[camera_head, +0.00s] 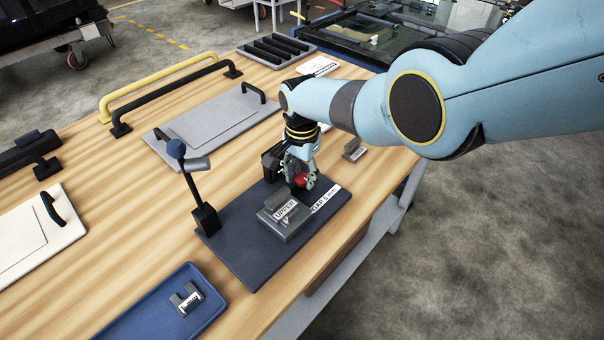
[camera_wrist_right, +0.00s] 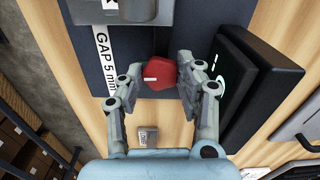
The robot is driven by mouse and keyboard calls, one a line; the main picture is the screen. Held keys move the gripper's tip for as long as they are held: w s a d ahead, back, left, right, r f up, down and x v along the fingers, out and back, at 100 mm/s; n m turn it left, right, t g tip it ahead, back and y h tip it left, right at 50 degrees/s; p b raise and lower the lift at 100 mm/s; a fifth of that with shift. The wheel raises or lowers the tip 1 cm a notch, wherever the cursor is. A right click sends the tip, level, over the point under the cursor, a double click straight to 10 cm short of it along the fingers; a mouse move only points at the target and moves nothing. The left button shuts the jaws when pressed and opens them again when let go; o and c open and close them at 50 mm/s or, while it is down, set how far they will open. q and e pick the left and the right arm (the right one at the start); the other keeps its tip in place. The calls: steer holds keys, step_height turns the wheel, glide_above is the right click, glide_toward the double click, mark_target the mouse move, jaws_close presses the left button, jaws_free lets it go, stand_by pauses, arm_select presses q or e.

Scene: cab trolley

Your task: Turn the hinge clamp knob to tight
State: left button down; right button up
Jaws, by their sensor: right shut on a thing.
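The red clamp knob (camera_head: 301,181) sits at the back of a grey hinge fixture (camera_head: 285,222) marked "UPPER", on a dark base plate (camera_head: 247,266). My right gripper (camera_head: 299,173) reaches down onto the knob from above. In the right wrist view, the knob (camera_wrist_right: 160,74) with a short white mark lies between the two fingers (camera_wrist_right: 156,68), which are shut on it. A "GAP 5 mm" label (camera_head: 326,199) lies beside the fixture. My left gripper is not in view.
A black box (camera_wrist_right: 232,85) with green marks stands close beside the right finger. A small grey block (camera_head: 355,150) stands behind. A blue tray (camera_head: 150,318) is at the front.

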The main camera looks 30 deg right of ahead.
mark_target(302, 178)
steer(key=shift+m, duration=0.5)
steer(key=o, duration=0.9)
steer(key=shift+c, duration=0.2)
steer(key=shift+r, duration=0.1)
step_height(302, 178, up, 12)
stand_by(0.4)
